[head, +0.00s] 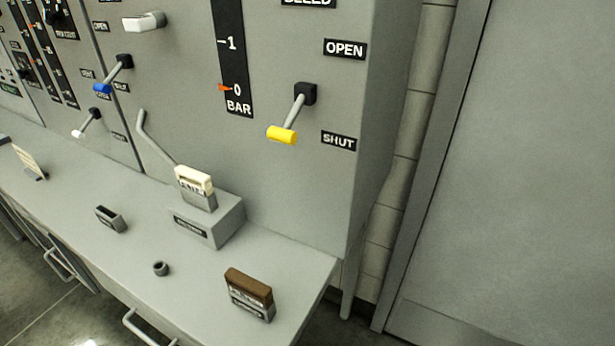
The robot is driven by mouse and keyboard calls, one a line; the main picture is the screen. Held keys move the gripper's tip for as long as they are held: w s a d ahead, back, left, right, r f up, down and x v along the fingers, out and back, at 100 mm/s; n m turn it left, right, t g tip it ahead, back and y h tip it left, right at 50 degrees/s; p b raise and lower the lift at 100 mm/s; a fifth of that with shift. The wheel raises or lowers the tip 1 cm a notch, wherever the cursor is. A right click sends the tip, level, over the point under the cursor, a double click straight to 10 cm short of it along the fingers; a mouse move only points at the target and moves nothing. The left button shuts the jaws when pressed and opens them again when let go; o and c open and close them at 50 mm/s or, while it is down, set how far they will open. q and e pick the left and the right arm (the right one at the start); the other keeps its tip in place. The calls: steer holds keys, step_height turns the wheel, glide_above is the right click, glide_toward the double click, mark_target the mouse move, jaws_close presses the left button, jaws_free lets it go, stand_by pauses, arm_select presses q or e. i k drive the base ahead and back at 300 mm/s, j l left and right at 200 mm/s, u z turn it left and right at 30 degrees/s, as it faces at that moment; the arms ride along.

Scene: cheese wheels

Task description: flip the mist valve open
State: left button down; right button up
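No label that I can read names the mist valve. Several levers stand out from the grey panel. The yellow-tipped lever (283,134) slants down and left, between an OPEN plate (345,49) and a SHUT plate (338,141). A partly cut-off plate above seems to read BLEED. Further left are a blue-tipped lever (104,87) and a small white-tipped lever (80,132), both slanting down and left. A white-handled lever (145,21) is at the top, beside another OPEN plate (101,26). Neither of my grippers is in view.
A grey ledge (135,240) runs below the panel. It carries a cream-topped block (194,180) on a grey box (215,222), a brown-topped block (249,285), a small dark holder (109,218) and a small cup (160,269). A grey door (520,170) is at right.

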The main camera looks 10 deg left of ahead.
mark_target(110, 79)
steer(key=u, duration=1.35)
